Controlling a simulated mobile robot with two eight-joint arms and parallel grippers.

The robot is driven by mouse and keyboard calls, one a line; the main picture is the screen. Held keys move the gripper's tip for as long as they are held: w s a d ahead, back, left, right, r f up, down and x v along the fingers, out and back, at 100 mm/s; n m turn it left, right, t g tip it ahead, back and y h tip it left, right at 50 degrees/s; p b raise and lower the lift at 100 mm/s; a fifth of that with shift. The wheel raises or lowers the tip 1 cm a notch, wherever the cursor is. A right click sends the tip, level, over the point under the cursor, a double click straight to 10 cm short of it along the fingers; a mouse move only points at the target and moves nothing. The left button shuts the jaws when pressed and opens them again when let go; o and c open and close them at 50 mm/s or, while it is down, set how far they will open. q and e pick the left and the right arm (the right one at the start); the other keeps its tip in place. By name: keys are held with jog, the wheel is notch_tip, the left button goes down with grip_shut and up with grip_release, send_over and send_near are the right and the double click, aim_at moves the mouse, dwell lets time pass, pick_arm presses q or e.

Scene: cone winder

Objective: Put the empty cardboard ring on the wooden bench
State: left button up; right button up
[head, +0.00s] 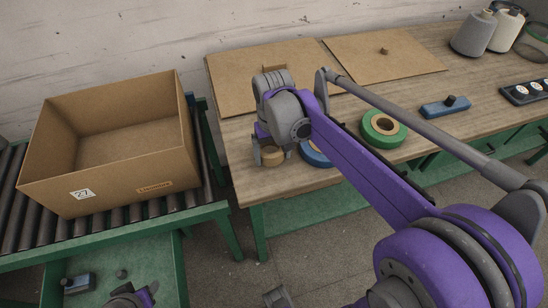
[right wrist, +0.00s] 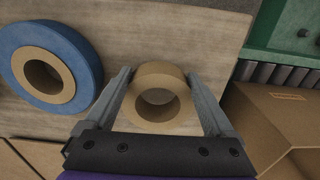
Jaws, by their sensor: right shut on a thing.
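The empty cardboard ring (right wrist: 158,72) is a plain brown tube held between the two fingers of my right gripper (right wrist: 159,80), which is shut on it. In the head view the ring (head: 272,157) shows low between the fingers, at the near left corner of the wooden bench (head: 236,140). The bench top lies right below it; I cannot tell whether the ring touches the wood. A purple and grey part of my left arm (head: 132,296) shows at the bottom left edge of the head view; its fingers are not clear.
A blue tape roll (head: 314,156) lies just right of the ring, partly behind my arm. A green roll (head: 370,134) lies further right. Brown boards (head: 232,82) cover the bench's back. A cardboard box (head: 120,175) stands on the roller conveyor (head: 20,215) at left.

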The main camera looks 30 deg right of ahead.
jog(key=shift+f, duration=1.25)
jog(key=o, duration=1)
jog(key=shift+f, duration=0.1)
jog(key=shift+o, duration=0.2)
notch_tip(320, 180, up, 12)
jog(key=shift+p, duration=0.6)
jog(key=s+a+f+n+t, duration=0.1)
jog(key=s+a+f+t, duration=0.1)
jog(key=s+f, duration=0.5)
jog(key=s+a+f+n+t, duration=0.1)
jog(key=s+a+f+t, duration=0.2)
jog(key=s+f, duration=0.4)
jog(key=shift+a+n, duration=0.3)
jog(key=shift+a, duration=0.45)
